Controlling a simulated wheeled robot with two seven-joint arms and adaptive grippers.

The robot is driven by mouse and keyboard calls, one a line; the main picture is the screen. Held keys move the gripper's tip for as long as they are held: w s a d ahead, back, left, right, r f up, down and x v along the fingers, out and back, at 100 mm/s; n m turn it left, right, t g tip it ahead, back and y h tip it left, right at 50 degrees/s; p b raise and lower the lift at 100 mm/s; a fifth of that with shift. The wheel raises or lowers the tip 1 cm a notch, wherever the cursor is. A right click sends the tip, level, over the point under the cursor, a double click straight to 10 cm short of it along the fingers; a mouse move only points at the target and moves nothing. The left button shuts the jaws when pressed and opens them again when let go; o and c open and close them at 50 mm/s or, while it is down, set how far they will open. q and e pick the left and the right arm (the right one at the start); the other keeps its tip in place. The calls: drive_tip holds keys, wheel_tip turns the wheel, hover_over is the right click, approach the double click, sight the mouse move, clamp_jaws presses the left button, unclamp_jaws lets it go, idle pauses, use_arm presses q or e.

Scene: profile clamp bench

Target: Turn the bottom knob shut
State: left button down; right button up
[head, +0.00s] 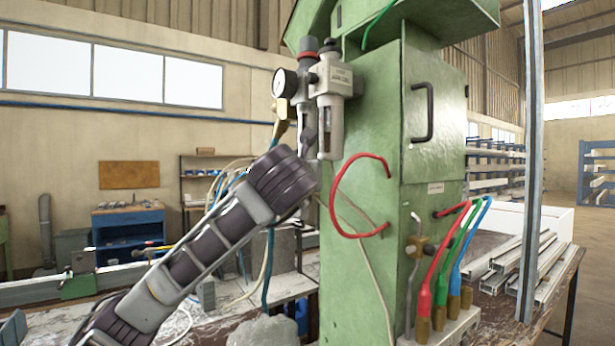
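An air unit with a round pressure gauge (285,83) is mounted on the green machine. It has a dark top knob with a red ring (308,53), a left bowl (305,118) and a larger grey-white lubricator bowl (330,125). My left arm rises from the lower left, and its gripper (309,142) is at the lower end of the left bowl. The bottom knob cannot be made out there; the gripper seems to cover that spot. Whether the fingers touch or close on anything cannot be told. My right gripper is out of view.
A brass fitting (280,128) with hoses is left of the bowls. A red hose (338,205) loops from the green machine (370,240) just right of my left wrist. Red, green and blue hoses stand at lower right. A workbench (215,315) lies below.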

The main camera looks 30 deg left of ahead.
use_arm(q)
drive_tip(key=shift+f, duration=0.1)
drive_tip(key=c, duration=1.2)
unclamp_jaws()
drive_tip(key=v, duration=1.2)
